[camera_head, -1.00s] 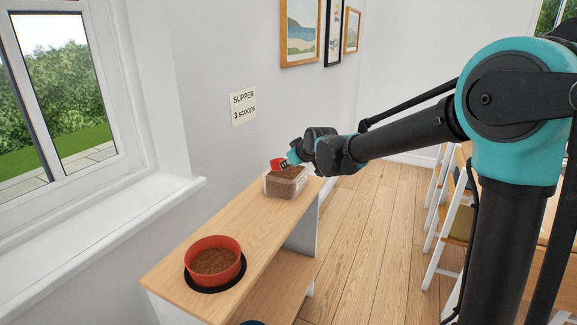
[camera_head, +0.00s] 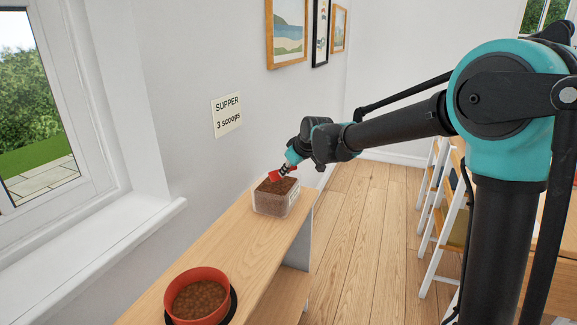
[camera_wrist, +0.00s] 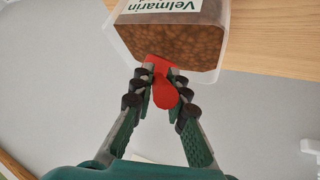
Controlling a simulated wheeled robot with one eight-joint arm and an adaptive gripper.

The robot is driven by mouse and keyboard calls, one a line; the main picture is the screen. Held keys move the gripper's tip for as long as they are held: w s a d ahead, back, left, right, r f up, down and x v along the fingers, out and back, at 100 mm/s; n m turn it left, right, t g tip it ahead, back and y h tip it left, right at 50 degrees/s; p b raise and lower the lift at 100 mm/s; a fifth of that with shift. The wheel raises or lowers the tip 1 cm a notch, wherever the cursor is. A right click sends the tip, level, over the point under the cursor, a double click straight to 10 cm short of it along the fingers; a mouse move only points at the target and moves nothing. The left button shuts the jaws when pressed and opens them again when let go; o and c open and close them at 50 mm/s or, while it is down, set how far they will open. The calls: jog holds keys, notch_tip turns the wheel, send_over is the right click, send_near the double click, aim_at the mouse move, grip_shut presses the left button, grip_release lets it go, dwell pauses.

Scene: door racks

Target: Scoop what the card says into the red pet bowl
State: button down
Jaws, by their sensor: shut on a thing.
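A card (camera_head: 227,114) on the wall reads "SUPPER 3 scoops". The red pet bowl (camera_head: 199,301) stands on a black mat at the near end of the wooden bench and holds brown kibble. A clear tub (camera_head: 271,205) of brown kibble stands farther back on the bench; in the wrist view the tub (camera_wrist: 225,40) has a label reading "Velmarin". My gripper (camera_head: 287,170) is at the tub's rim, shut on the red scoop (camera_wrist: 165,92). The scoop's front end is at or in the tub; what it holds is hidden.
The bench top (camera_head: 232,246) is clear between the tub and the bowl. A window sill (camera_head: 90,238) runs along the left. White chairs (camera_head: 440,210) stand on the right, with open wooden floor between.

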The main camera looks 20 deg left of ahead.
jog(key=shift+w+a+f+h, duration=0.1)
jog(key=shift+a+f+h, duration=0.05)
jog(key=shift+f, duration=0.25)
jog(key=shift+w+a+f+h, duration=0.1)
jog(key=shift+f+h, duration=0.05)
jog(key=shift+f, duration=0.2)
jog(key=shift+a+f+t+y, duration=0.9)
jog(key=shift+f+y, duration=0.7)
jog(key=shift+f, duration=0.75)
jog(key=shift+s+d+r+t+y, duration=0.25)
jog(key=shift+s+d+r+y, duration=0.1)
jog(key=shift+d+r, duration=0.6)
jog(key=shift+s+d+r+t+y, duration=0.35)
jog(key=shift+d+r, duration=0.3)
jog(key=shift+r, duration=0.55)
jog(key=shift+s+d+r+t+y, duration=0.2)
jog(key=shift+s+d+r+y, duration=0.2)
jog(key=shift+d+r, duration=0.55)
